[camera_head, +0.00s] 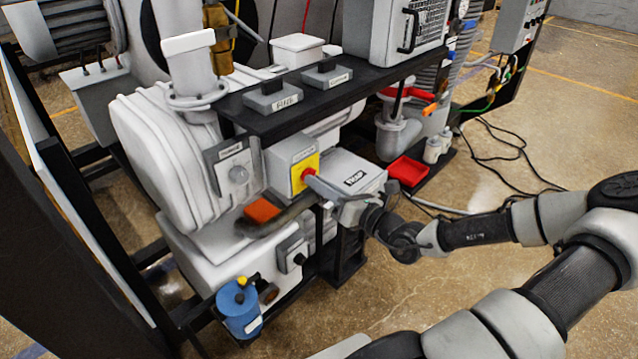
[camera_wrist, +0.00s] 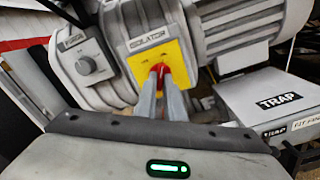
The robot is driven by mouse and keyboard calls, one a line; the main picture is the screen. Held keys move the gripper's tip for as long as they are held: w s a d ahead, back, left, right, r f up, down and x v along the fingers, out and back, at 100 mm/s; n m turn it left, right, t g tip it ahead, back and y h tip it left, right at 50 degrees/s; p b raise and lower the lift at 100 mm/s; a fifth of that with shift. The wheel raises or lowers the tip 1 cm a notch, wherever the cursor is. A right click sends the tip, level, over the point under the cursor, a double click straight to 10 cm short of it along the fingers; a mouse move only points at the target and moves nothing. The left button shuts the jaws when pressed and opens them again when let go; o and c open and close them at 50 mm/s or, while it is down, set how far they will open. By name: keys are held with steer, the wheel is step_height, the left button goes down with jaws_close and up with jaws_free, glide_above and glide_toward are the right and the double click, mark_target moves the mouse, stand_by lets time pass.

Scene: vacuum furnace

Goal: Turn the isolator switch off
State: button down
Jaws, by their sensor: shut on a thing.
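The isolator switch is a red knob (camera_wrist: 160,71) on a yellow plate (camera_wrist: 165,62), on a grey box labelled "ISOLATOR" on the pump's side. In the head view the yellow plate (camera_head: 304,173) faces right, and part of the red knob (camera_head: 308,173) shows at its centre. My gripper (camera_head: 313,179) reaches in from the right, its fingers pointing at the plate. In the wrist view the gripper's two fingers (camera_wrist: 161,84) are closed on the red knob, one on each side. The fingers hide part of the knob, and its exact angle is hard to tell.
A grey box with a round knob (camera_wrist: 86,65) is left of the isolator. An orange block (camera_head: 262,210) lies below left. A black shelf (camera_head: 330,92) overhangs above. Open floor (camera_head: 420,290) lies in front.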

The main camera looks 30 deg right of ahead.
steer(key=shift+r, duration=0.1)
steer(key=shift+d+n+p, duration=0.15)
steer(key=shift+n+p, duration=2.1)
steer(key=shift+n, duration=3.55)
steer(key=c, duration=1.9)
jaws_free()
steer(key=shift+o, duration=0.2)
